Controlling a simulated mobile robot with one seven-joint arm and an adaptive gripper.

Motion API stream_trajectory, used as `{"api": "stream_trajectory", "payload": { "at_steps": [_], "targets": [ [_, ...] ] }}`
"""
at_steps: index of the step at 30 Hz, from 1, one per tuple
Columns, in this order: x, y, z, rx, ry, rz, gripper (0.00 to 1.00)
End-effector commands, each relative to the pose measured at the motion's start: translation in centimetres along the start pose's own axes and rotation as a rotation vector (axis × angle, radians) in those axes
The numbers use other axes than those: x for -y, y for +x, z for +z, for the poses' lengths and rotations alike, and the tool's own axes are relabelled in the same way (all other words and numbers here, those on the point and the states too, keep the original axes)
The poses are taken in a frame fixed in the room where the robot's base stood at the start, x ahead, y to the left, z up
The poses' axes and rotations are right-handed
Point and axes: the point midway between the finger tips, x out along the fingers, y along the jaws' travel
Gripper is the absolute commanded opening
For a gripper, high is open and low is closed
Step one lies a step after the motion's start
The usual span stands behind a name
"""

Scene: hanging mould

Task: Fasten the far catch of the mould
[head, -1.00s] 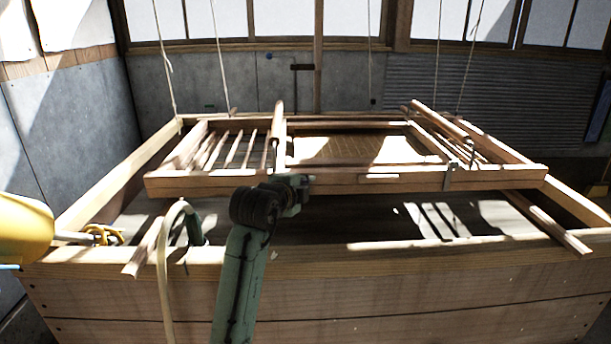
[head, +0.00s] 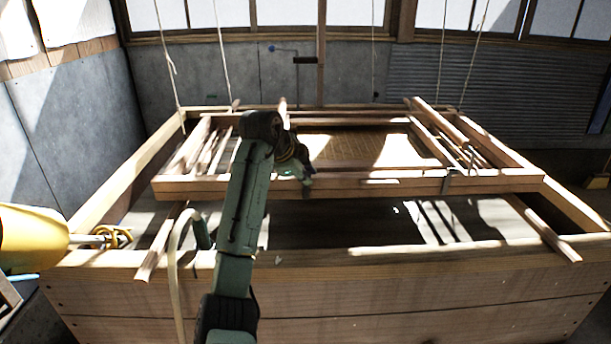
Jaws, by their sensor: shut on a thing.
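The mould (head: 400,185) is a wooden frame with slats, lying over a large wooden vat. A metal catch (head: 447,183) shows on the right part of its front rail. I cannot make out another catch, so the far catch is not clearly seen. My gripper (head: 306,184) is at the front rail, left of the middle of the mould and well left of the visible metal catch. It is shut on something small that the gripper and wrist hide. Whether this is a catch cannot be told.
The wooden vat (head: 420,257) has a broad front edge under my arm. Loose-ended beams lie across it, one at the left (head: 158,245) and one at the right (head: 545,230). Cords hang from above. A yellow object (head: 32,238) is at the left edge.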

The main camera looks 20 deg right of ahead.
Motion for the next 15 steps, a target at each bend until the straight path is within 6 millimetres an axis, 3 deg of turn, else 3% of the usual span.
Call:
{"api": "stream_trajectory", "payload": {
  "at_steps": [14,15],
  "targets": [
    [0.0,0.12,0.05,0.001,-0.005,0.013,0.0],
    [0.0,0.12,0.05,0.001,-0.004,0.013,0.17]
  ]
}}
